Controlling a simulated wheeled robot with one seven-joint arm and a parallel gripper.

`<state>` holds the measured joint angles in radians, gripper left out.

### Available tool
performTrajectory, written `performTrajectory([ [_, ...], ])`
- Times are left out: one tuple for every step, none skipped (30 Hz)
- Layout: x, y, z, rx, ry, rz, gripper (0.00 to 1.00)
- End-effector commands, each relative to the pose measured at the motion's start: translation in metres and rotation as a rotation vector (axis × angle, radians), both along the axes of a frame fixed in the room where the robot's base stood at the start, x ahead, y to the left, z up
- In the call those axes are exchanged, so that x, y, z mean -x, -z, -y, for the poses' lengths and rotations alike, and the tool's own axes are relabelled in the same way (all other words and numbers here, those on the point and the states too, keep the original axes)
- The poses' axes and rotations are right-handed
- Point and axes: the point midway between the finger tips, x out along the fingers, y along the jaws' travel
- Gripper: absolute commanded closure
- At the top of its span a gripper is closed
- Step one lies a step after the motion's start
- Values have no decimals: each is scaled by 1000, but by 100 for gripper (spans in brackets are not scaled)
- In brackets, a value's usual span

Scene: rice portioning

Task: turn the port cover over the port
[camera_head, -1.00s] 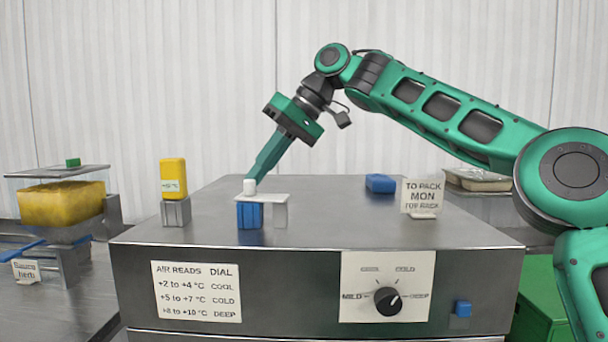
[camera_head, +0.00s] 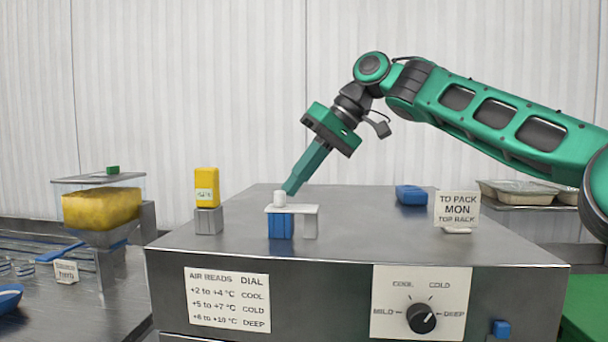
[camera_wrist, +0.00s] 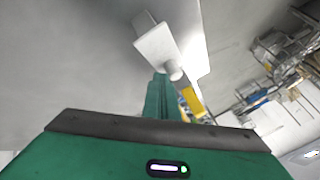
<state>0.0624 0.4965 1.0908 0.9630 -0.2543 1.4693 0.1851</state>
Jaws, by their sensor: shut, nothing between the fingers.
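The port cover looks to be the flat white plate (camera_head: 307,209) with a white knob (camera_head: 280,199) on its left end. It lies level over a blue block (camera_head: 281,226) and a pale post (camera_head: 310,228) on the steel cabinet top. A port opening cannot be made out. My gripper (camera_head: 290,189) is shut and empty, slanting down to the knob's upper right. In the wrist view the fingers (camera_wrist: 159,90) end close beside the knob (camera_wrist: 175,73), with the plate (camera_wrist: 160,46) beyond. I cannot tell whether they touch the knob.
A yellow device (camera_head: 206,186) on a grey block stands left of the cover. A blue block (camera_head: 411,195) and a sign (camera_head: 457,209) stand to the right. A dial (camera_head: 421,318) is on the cabinet front. A hopper with yellow contents (camera_head: 102,208) stands far left.

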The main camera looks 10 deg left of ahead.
Motion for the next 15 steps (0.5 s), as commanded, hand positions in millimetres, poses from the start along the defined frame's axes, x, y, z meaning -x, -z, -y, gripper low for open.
performTrajectory([
  [0, -4, 1, -2, 0, 1, 100],
  [-1, -6, 3, -2, 0, 1, 100],
  [-2, -10, 6, -3, 0, 1, 100],
  [-2, -14, 8, -3, 0, 1, 100],
  [-3, -18, 12, -4, 1, 1, 100],
  [-4, -23, 16, -4, 1, 1, 100],
  [-5, -28, 19, -4, 1, 1, 100],
  [-6, -33, 22, -5, 1, 2, 100],
  [-6, -40, 27, -4, 0, 2, 100],
  [-7, -44, 31, -4, 1, 1, 100],
  [-8, -48, 33, -5, 2, 2, 100],
  [-9, -53, 37, -4, 2, 1, 100],
  [-9, -57, 39, -4, 1, 1, 100],
  [-10, -61, 42, -4, 0, 1, 100],
  [-10, -65, 46, -4, 0, 1, 100],
])
